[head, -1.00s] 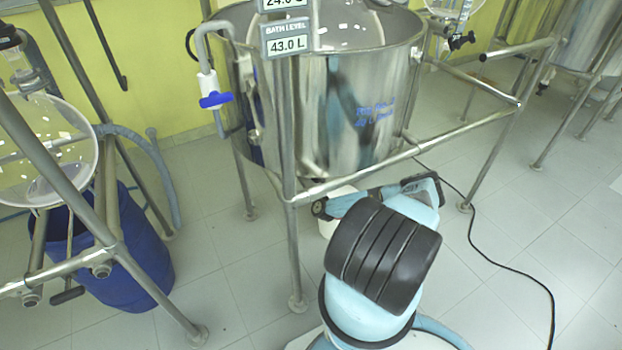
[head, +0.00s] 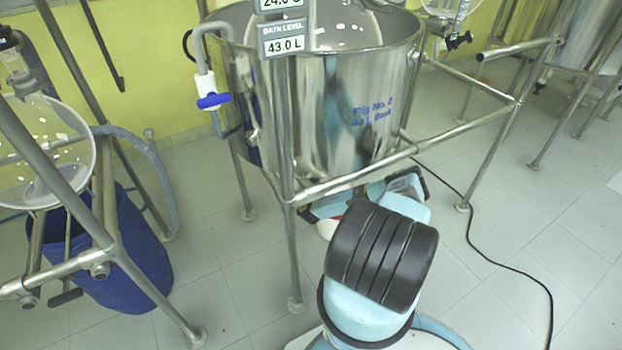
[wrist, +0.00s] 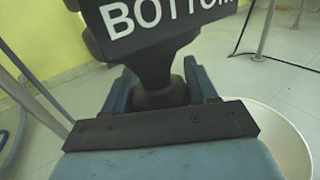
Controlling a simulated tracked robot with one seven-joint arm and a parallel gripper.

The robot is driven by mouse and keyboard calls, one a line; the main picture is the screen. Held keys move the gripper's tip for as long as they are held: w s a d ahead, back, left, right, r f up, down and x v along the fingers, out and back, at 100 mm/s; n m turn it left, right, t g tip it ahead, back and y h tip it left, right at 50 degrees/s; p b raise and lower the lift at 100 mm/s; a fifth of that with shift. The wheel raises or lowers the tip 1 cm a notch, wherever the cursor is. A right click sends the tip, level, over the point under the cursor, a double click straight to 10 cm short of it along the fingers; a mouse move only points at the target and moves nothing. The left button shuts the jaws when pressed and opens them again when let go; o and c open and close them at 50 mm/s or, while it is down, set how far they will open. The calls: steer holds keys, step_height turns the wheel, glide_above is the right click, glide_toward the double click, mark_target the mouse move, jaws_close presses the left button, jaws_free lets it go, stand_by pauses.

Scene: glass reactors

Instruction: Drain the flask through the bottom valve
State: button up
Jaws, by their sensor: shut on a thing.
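The glass flask (head: 345,30) sits in the steel bath (head: 345,110), labelled Rig No. 2. Its lower part is hidden by the bath wall. A black valve piece (wrist: 160,75) under a black tag reading BOTTOM (wrist: 160,18) fills the upper middle of the wrist view. My gripper (wrist: 163,90) is shut on this black piece, one finger on each side. In the head view my arm reaches under the bath, and the gripper is mostly hidden behind the frame and arm links. Whether the valve is open or shut cannot be told.
A white bucket (wrist: 285,135) stands below my gripper, mostly hidden in the head view. The bath display (head: 283,45) reads 43.0 L. A steel frame rail (head: 400,160) crosses above my arm. A blue drum (head: 125,255) stands left; a black cable (head: 500,260) lies right.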

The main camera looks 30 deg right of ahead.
steer(key=o, duration=1)
steer(key=shift+c, duration=0.2)
steer(key=shift+s, duration=0.1)
steer(key=v, duration=1.3)
steer(key=shift+s+a, duration=0.2)
